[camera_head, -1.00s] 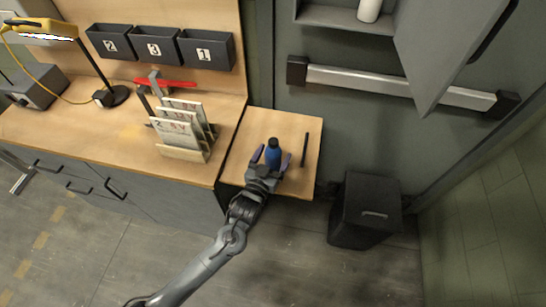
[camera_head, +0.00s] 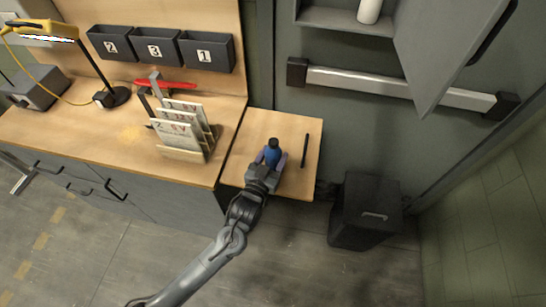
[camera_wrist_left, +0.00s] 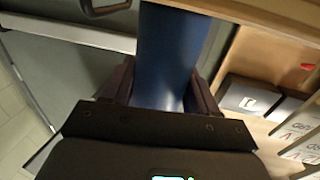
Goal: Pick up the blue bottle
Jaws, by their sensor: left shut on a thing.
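The blue bottle (camera_head: 272,152) has a dark cap and stands upright on the small wooden side table (camera_head: 303,183) in the head view. My left gripper (camera_head: 268,160) reaches it from the front and is shut on it, with one finger on each side. The gripper hides the bottle's lower part in the head view. My right gripper is not in view.
A thin black rod (camera_head: 306,150) lies on the table right of the bottle. A holder with numbered cards (camera_head: 182,135) stands on the workbench to the left. A black bin (camera_head: 365,212) stands on the floor at the right.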

